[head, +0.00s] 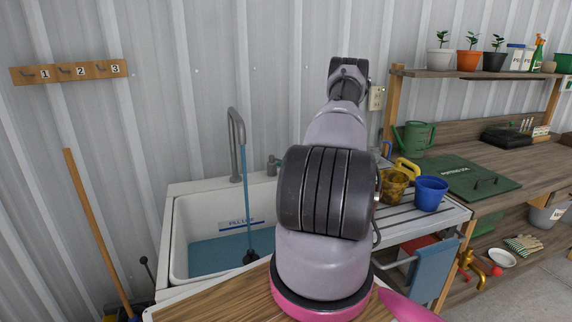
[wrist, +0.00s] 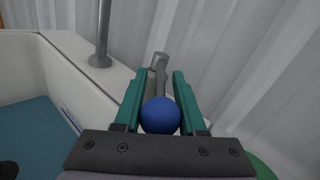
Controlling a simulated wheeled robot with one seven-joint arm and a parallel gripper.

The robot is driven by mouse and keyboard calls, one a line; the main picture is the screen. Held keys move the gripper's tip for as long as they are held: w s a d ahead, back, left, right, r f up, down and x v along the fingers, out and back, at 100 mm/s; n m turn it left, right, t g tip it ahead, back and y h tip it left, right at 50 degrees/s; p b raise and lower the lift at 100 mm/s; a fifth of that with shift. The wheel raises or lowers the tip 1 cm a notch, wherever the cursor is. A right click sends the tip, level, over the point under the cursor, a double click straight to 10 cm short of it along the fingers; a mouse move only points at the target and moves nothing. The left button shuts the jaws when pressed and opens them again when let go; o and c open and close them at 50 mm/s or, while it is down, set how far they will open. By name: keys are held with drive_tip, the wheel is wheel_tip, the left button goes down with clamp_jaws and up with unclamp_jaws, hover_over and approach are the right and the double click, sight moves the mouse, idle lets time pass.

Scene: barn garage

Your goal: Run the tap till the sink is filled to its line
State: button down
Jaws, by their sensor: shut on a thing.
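The white sink (head: 178,235) stands at the left in the head view with blue water (head: 215,252) in it. The FILL LINE mark (head: 240,222) on its back wall shows above the water's edge. A thin blue stream (head: 244,185) falls from the grey spout (head: 233,125) into the water. In the wrist view my gripper (wrist: 157,98) has its teal fingers either side of the tap handle, with its blue ball knob (wrist: 160,116) between them. The grey tap body (wrist: 160,60) is just beyond. My arm hides the gripper in the head view.
A dark round thing (head: 250,257) sits where the stream meets the water. The corrugated wall is close behind the tap.

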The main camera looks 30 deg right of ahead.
drive_tip(key=c, duration=0.5)
unclamp_jaws()
wheel_tip(320, 180, up, 10)
drive_tip(key=shift+f, duration=0.1)
drive_tip(key=shift+c, duration=0.2)
